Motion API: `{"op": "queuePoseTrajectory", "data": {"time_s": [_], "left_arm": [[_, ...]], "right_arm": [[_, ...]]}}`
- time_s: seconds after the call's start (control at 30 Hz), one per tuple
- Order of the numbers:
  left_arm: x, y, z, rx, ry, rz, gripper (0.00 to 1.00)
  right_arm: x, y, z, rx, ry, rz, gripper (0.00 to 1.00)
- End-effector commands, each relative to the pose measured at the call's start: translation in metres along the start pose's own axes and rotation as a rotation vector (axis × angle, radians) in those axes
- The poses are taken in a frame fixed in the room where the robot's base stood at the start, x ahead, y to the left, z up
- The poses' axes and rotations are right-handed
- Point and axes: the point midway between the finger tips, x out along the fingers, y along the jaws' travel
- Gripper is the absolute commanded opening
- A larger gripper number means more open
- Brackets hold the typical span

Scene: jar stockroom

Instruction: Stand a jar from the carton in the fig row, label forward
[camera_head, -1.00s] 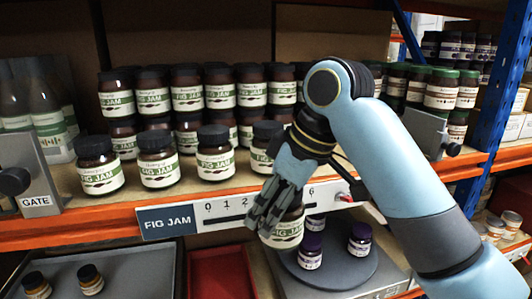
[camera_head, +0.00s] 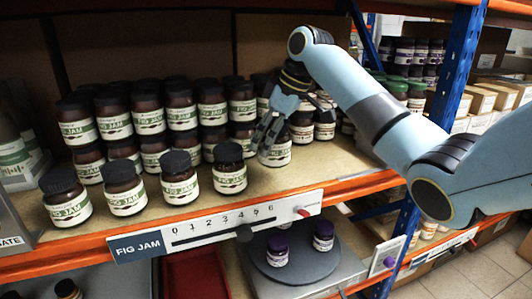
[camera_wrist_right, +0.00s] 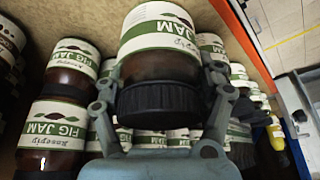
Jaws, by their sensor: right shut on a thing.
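My right gripper (camera_head: 270,135) is shut on a fig jam jar (camera_head: 276,153) with a black lid and a green-and-white label. It holds the jar over the shelf, just right of the front row. Part of the jar's label faces the head camera; the fingers hide the rest. I cannot tell whether its base touches the shelf. In the right wrist view the held jar (camera_wrist_right: 158,45) is between the fingers, with its FIG JAM label visible. The nearest front-row fig jar (camera_head: 229,168) stands to its left, label forward. My left gripper is out of view. I cannot make out the carton.
More fig jars (camera_head: 124,188) stand in the front row, with stacked ones behind. Below is a grey turntable (camera_head: 305,268) with purple-lidded jars. Bare shelf lies right of the held jar.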

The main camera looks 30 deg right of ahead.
Motion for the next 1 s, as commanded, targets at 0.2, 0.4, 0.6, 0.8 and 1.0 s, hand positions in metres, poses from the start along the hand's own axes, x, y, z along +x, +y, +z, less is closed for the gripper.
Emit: {"op": "queuePoseTrajectory", "data": {"time_s": [0.2,0.4,0.6,0.8,1.0], "left_arm": [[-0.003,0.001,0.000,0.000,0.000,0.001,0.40],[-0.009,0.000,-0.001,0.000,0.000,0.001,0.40],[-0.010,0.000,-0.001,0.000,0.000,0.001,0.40],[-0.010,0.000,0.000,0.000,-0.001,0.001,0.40],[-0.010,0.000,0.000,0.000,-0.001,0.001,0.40]], "right_arm": [[0.012,0.012,-0.003,-0.002,0.002,0.001,0.11],[0.037,0.012,0.008,-0.002,0.000,0.000,0.11],[0.046,0.012,0.012,-0.003,0.001,0.003,0.11],[0.047,0.012,0.012,-0.003,0.002,0.002,0.11],[0.049,0.012,0.014,-0.002,-0.001,0.001,0.82]]}}
